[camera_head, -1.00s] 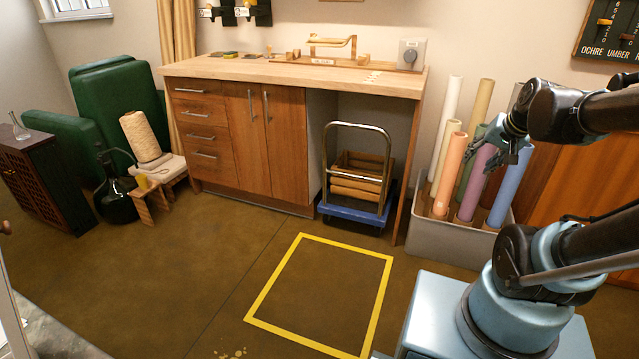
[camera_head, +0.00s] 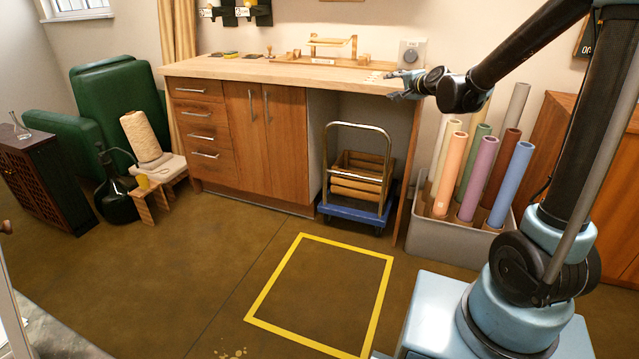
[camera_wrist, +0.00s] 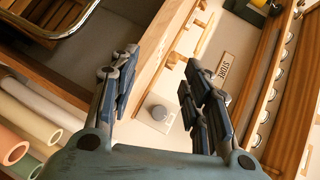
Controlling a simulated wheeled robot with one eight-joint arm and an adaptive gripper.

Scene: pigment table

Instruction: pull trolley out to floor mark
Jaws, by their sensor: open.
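The trolley (camera_head: 342,209) has a blue base, a chrome hoop handle (camera_head: 357,125) and a wooden crate (camera_head: 361,176) on it. It stands under the open right part of the workbench. The floor mark (camera_head: 252,300) is a yellow rectangle outline on the brown floor in front of it, and its inside is bare. My gripper (camera_head: 391,85) is over the right end of the bench top, above and to the right of the handle. In the wrist view, my gripper (camera_wrist: 158,75) is open with nothing between its fingers. Part of the handle (camera_wrist: 75,28) shows at that view's upper left.
The workbench (camera_head: 240,68) has a cabinet left of the trolley and a side panel right of it. A grey bin (camera_head: 450,240) of coloured rolls stands right of the bench. A small stool (camera_head: 160,175) and dark bottle (camera_head: 115,195) stand left. The floor between trolley and mark is clear.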

